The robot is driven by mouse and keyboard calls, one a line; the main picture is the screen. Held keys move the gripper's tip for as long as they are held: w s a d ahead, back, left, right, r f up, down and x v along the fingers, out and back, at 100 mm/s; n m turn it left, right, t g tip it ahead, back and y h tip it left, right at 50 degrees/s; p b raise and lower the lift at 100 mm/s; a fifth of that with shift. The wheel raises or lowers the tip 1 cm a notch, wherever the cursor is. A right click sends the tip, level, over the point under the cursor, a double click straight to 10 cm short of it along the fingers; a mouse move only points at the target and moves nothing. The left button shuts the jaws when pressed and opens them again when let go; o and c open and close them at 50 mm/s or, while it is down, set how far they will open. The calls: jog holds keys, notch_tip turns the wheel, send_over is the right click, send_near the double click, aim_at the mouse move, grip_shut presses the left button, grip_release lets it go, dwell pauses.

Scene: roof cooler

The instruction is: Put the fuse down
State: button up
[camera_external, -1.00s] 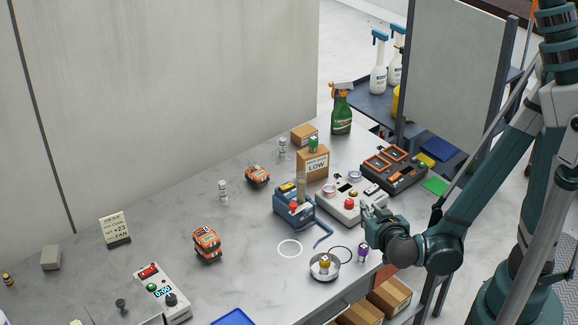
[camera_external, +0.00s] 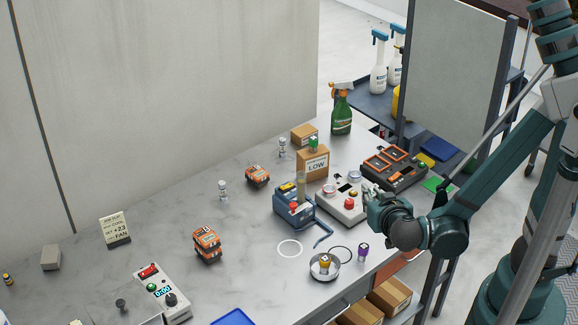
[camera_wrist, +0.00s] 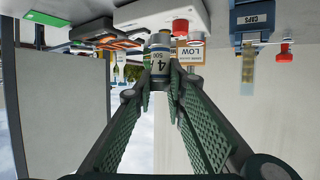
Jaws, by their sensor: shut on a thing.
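The fuse points away from the fingertips in the wrist view, where the scene appears upside down. In the external view my gripper (camera_external: 370,194) is above the right edge of the table, beside the white box with a red button (camera_external: 338,208); the fuse cannot be made out there. Two similar small pale cylinders stand on the table, one near the middle (camera_external: 222,191) and one farther back (camera_external: 282,148).
A dark tray with orange frames (camera_external: 408,182) lies beyond the white box. A cardboard box marked LOW (camera_external: 313,164) and a blue CAPS device (camera_external: 286,209) stand left of it. A round dish (camera_external: 334,271) is near the front edge. The table's left middle is mostly clear.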

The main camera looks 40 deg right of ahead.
jog(key=shift+r, duration=0.15)
dwell(0.4)
jog(key=shift+r, duration=4.65)
jog(key=shift+w+r, duration=0.1)
jog(key=shift+r, duration=0.1)
jog(key=w+d+r+m+g+h+p, duration=0.1)
jog(key=w+d+r+m, duration=0.1)
jog(key=w, duration=1.3)
jog(key=w+d+r+m+g+h+p, duration=0.1)
jog(key=w+d+r+h, duration=0.1)
jog(key=w, duration=1.4)
jog(key=w+d+f+m+g+h, duration=0.1)
jog(key=w+d+f, duration=0.1)
jog(key=w+d, duration=0.65)
jog(key=w+d+f+m+g, duration=0.1)
jog(key=w+d+f, duration=0.1)
jog(key=w+d, duration=0.65)
jog(key=w+a+f, duration=0.1)
jog(key=a+f, duration=0.2)
jog(key=f, duration=0.2)
jog(key=shift+w+p, duration=0.35)
jog(key=shift+w, duration=0.05)
